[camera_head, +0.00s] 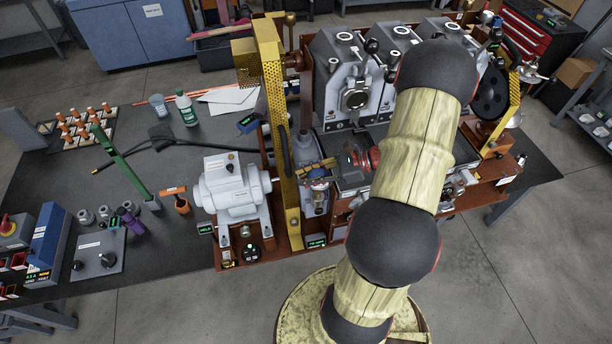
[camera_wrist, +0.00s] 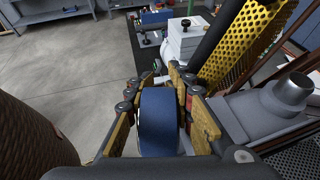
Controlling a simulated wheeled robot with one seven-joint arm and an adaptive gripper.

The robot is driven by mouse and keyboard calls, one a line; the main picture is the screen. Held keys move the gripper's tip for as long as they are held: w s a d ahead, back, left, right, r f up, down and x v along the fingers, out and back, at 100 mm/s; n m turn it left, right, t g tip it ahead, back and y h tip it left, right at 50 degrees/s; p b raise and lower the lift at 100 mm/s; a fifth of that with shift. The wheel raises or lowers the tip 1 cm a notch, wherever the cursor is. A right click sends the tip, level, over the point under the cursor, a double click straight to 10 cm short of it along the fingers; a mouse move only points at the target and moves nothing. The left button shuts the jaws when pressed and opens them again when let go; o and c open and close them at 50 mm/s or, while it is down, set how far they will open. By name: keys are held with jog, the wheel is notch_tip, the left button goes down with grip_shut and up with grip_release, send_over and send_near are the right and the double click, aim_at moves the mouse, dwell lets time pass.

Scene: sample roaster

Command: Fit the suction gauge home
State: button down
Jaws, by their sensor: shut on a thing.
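My gripper (camera_head: 316,170) reaches left from the wrist, beside the yellow perforated guard. In the wrist view my gripper (camera_wrist: 160,92) is shut on a blue, thick round body (camera_wrist: 158,122), which seems to be the suction gauge. Its jaws lie on both sides of it. In the head view the gauge (camera_head: 318,180) shows only as a small blue patch under the fingers, above a pale upright cylinder (camera_head: 320,204). Its dial face is not visible. I cannot tell whether it touches a fitting below; any seat is hidden.
The yellow guard (camera_head: 272,95) stands close left of my gripper. A grey motor (camera_head: 228,186) sits beyond it. The grey roaster units (camera_head: 345,75) stand behind. In the wrist view a grey pipe stub (camera_wrist: 292,90) is close on the right. Floor on the left is open.

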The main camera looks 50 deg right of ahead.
jog(key=shift+f+b, duration=0.85)
jog(key=shift+f, duration=0.7)
jog(key=shift+r, duration=0.15)
jog(key=shift+r+p, duration=1.55)
jog(key=shift+r, duration=0.2)
jog(key=shift+p, duration=0.35)
dwell(0.7)
jog(key=shift+f+b, duration=1.15)
jog(key=shift+f, duration=0.7)
jog(key=c, duration=1.5)
grip_release()
jog(key=shift+o, duration=0.2)
jog(key=v, duration=1.2)
